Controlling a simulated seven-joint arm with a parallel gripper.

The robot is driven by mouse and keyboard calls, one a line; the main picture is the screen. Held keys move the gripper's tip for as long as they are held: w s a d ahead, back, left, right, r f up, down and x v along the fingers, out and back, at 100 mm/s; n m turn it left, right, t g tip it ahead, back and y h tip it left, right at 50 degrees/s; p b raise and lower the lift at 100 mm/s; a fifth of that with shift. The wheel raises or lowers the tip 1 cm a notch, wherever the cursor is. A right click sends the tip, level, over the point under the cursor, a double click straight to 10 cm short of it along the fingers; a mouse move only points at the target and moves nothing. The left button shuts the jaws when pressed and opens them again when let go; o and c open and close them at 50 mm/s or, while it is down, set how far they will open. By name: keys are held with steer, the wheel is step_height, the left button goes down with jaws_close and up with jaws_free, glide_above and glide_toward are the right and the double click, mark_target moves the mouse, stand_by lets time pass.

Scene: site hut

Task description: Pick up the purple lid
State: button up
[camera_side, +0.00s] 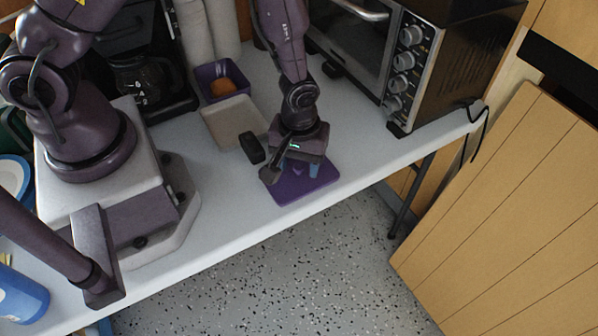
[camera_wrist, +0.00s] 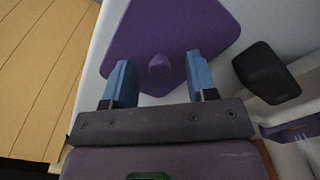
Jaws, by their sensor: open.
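The purple lid (camera_side: 305,186) lies flat on the white table near its front edge in the side view. In the wrist view the lid (camera_wrist: 185,30) fills the upper middle, with a small round purple knob (camera_wrist: 160,67) on its top. My gripper (camera_side: 298,168) is over the lid, pointing down. In the wrist view my gripper (camera_wrist: 158,80) has its two blue fingers apart, one on each side of the knob and with a gap to it. Nothing is held. I cannot tell whether the fingertips touch the lid.
A black object (camera_side: 251,148) lies close beside the lid. A beige tray (camera_side: 232,125) and a purple container (camera_side: 214,76) with something orange inside stand behind. A toaster oven (camera_side: 395,60) stands right. The table's front edge is close to the lid.

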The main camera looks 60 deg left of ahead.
steer(key=shift+f, duration=0.4)
steer(key=shift+c, duration=0.2)
jaws_close()
steer(key=shift+r, duration=0.2)
